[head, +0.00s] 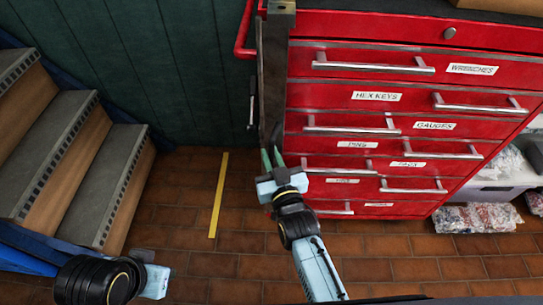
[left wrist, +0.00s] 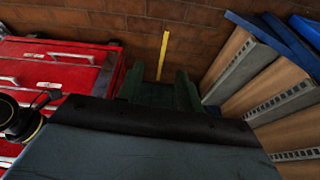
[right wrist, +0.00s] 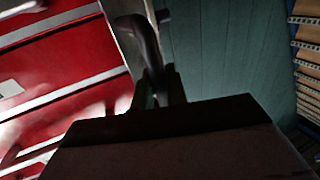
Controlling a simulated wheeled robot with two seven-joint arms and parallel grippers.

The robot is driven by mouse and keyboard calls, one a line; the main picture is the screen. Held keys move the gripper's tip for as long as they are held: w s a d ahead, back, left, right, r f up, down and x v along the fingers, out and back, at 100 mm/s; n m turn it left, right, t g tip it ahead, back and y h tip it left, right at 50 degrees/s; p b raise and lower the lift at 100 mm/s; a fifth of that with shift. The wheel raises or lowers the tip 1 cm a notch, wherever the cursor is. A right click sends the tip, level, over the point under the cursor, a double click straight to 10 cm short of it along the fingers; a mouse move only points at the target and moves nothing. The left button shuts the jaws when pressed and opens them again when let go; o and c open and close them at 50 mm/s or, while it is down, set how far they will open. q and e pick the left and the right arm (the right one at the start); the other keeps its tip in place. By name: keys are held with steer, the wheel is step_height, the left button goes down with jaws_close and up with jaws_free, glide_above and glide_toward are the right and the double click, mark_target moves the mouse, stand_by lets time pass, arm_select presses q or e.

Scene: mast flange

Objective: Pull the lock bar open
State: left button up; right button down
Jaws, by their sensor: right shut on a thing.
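The lock bar (head: 274,70) is a tall dark metal bar standing upright along the left front edge of the red tool chest (head: 345,30). A dark curved handle (right wrist: 143,38) sits on it in the right wrist view. My right gripper (head: 271,158) is at the bar's lower part, its green fingers shut on the handle; the fingers (right wrist: 160,92) partly hide the grip. My left gripper (left wrist: 158,88) is open and empty, well away from the bar, over the floor near the stairs. Its fingers are not clear in the head view.
Labelled drawers with long silver handles (head: 373,66) fill the chest front and appear closed. Wooden steps (head: 75,180) rise at the left. Open tiled floor with a yellow strip (head: 219,195) lies between. Bagged items (head: 477,217) lie right of the chest.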

steer(key=c, duration=1.5)
jaws_free()
steer(key=shift+r, duration=0.15)
